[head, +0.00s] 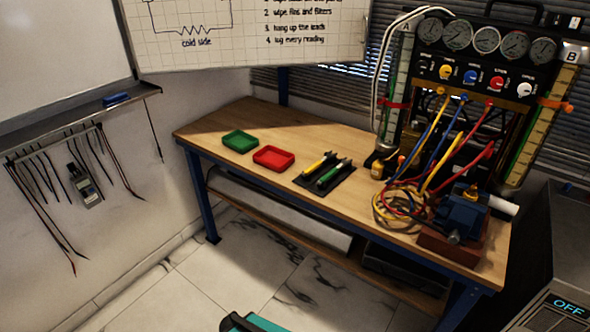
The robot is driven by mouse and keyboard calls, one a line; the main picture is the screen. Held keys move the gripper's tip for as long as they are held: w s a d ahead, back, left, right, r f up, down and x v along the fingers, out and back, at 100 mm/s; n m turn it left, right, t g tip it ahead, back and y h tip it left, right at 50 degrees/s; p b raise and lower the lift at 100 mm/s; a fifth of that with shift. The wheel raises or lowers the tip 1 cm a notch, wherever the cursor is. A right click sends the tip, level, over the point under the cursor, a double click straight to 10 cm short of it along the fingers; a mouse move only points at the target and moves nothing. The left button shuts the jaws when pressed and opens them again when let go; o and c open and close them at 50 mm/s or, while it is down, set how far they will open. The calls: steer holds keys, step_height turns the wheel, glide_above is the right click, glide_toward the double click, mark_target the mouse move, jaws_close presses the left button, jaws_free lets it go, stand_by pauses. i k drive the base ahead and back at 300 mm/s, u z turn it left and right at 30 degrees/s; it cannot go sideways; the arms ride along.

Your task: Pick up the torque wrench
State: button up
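Two slim tools lie side by side on a dark mat (342,183) in the middle of the wooden workbench (222,125). One is a yellow and black tool (316,164), on the left. The other is a green and black tool (329,176), on the right. They are too small to tell which is the torque wrench, or whether either is. My gripper is not in view. A teal and black part shows at the bottom edge, but I cannot tell what it is.
A green tray (240,141) and a red tray (274,157) sit left of the mat. Coiled hoses (398,207), a blue vise (460,215) and the gauge panel (472,52) crowd the bench's right end.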

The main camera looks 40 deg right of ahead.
mark_target(328, 156)
steer(key=z, duration=0.3)
steer(key=k, duration=0.15)
steer(key=u, duration=2)
steer(key=k, duration=0.55)
steer(key=z, duration=0.55)
steer(key=k, duration=0.8)
steer(key=z, duration=0.6)
steer(key=i, duration=1.4)
steer(key=u, duration=0.2)
